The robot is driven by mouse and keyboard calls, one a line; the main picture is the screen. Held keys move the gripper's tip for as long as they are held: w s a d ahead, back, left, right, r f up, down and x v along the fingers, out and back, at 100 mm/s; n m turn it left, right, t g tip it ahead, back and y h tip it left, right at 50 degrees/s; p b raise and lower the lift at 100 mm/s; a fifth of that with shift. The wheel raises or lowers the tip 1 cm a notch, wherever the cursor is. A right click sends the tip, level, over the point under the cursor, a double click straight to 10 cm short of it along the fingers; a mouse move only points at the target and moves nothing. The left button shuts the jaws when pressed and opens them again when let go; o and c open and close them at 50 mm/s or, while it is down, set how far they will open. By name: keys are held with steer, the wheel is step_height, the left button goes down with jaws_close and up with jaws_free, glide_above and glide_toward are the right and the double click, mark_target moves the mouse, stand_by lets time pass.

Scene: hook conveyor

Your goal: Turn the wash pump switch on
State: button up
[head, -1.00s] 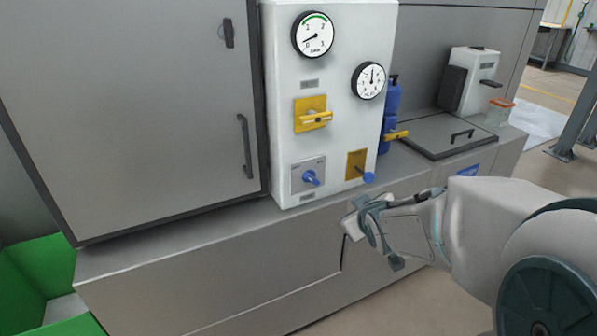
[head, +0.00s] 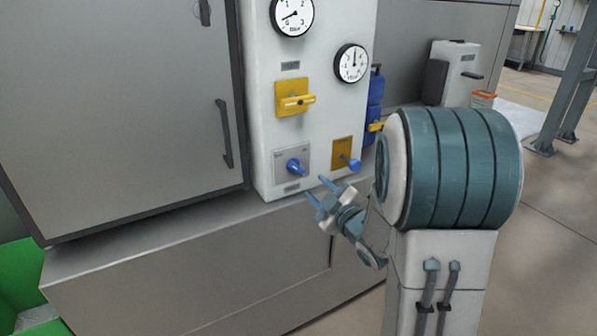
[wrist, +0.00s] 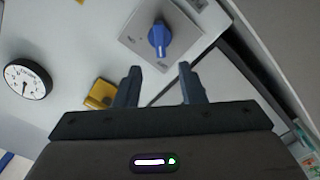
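A blue rotary knob (head: 295,166) sits on a light grey plate (head: 283,153) low on the white control panel (head: 320,105); I take it as the wash pump switch, though its lettering is too small to read. In the wrist view the knob (wrist: 158,38) shows clearly, its ridge pointing roughly up and down the picture, just beyond my fingertips. My gripper (head: 317,190) is in front of the panel, below and right of the knob. In the wrist view my gripper (wrist: 158,68) has its fingers apart with nothing between them.
A yellow handle (head: 297,101) is above. Two dials (head: 351,63) sit higher. A grey ledge (head: 215,215) juts out below the panel. A grey cabinet door (head: 120,110) stands left.

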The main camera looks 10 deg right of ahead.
mark_target(297, 169)
steer(key=x, duration=1)
steer(key=shift+w+a+p, duration=0.1)
steer(key=shift+w+p, duration=0.15)
steer(key=shift+p, duration=0.1)
jaws_close()
